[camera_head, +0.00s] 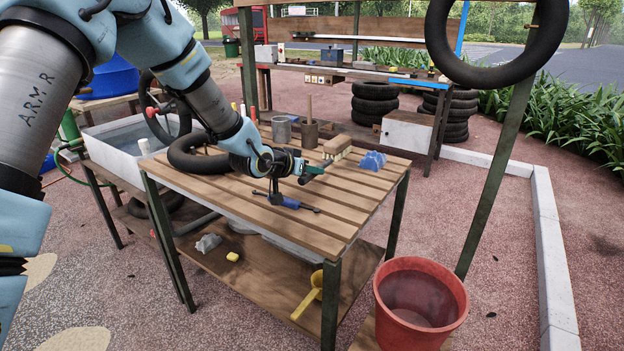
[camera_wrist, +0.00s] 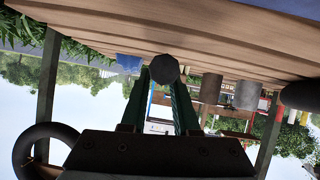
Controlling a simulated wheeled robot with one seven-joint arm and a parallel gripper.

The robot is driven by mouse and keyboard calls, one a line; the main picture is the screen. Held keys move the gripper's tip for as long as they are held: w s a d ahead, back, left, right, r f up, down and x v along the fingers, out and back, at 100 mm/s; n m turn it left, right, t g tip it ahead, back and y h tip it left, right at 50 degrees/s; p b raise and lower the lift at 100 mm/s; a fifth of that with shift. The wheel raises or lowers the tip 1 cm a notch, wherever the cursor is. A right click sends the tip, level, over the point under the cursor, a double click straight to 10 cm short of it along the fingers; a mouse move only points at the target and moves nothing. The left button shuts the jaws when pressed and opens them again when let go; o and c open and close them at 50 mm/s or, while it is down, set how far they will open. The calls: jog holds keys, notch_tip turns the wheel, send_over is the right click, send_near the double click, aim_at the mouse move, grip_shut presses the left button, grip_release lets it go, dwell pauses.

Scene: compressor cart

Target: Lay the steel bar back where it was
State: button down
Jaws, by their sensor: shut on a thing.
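My gripper (camera_head: 311,172) is low over the slatted wooden bench (camera_head: 240,201), with its fingers pointing right in the head view. In the wrist view, which is upside down, its two green fingers (camera_wrist: 163,84) are shut on the steel bar (camera_wrist: 164,68). The bar shows there end-on as a dark grey, many-sided face. The bench top runs close beside it in that view. In the head view the bar is hard to make out at the gripper, and I cannot tell whether it touches the bench.
A blue-and-dark tool (camera_head: 287,202) lies just in front of my gripper. A wooden brush (camera_head: 337,147), blue cloth (camera_head: 373,160), metal cups (camera_head: 281,130) and a black tube (camera_head: 187,155) lie around it. A tyre (camera_head: 440,50) hangs at right. The front right bench top is clear.

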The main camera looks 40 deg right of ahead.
jog(key=shift+f, duration=1.4)
jog(key=shift+f, duration=0.1)
jog(key=c, duration=0.7)
grip_release()
jog(key=shift+o, duration=0.2)
